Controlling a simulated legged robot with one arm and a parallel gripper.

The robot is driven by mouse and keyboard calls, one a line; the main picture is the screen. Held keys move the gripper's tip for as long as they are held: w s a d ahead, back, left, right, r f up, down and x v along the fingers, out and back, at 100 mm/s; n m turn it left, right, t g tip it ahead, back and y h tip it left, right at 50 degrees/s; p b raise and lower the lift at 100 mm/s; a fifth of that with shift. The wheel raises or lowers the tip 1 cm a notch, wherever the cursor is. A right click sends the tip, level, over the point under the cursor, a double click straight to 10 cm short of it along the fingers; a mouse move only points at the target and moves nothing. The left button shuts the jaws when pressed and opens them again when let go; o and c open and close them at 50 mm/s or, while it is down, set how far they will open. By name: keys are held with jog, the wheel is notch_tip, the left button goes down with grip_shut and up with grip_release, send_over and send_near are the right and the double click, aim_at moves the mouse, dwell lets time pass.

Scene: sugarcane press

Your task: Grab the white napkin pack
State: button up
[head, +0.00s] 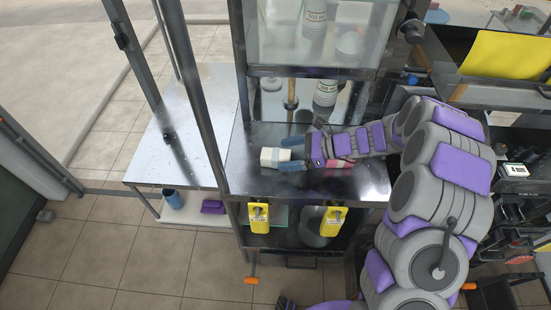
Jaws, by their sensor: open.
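The white napkin pack (269,157) lies on the dark metal counter (245,181) of the press stand in the head view. It is a small pale block, and its right end looks partly bluish-grey. My gripper (291,154) comes in from the right, low over the counter. Its two blue fingers are apart, one above and one below the pack's right end in the picture. The pack's right end seems to be at or just between the fingertips. I cannot tell whether the fingers touch it.
A thin metal post (203,110) rises left of the pack. A pink item (338,171) lies partly under my arm. A mostly bare metal table (180,135) is at the left. Yellow-tagged fittings (259,217) hang below.

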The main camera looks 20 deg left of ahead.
aim_at(279, 153)
jog(key=shift+w+b+x, duration=0.1)
jog(key=shift+b+x, duration=0.2)
jog(key=shift+x, duration=0.85)
jog(key=shift+w+b+x, duration=0.15)
jog(key=shift+b+x, duration=0.1)
jog(key=shift+x, duration=0.95)
jog(key=shift+d+r, duration=0.15)
jog(key=shift+d, duration=0.05)
jog(key=c, duration=0.5)
jog(key=shift+a, duration=0.1)
jog(key=c, duration=0.6)
jog(key=shift+r, duration=0.1)
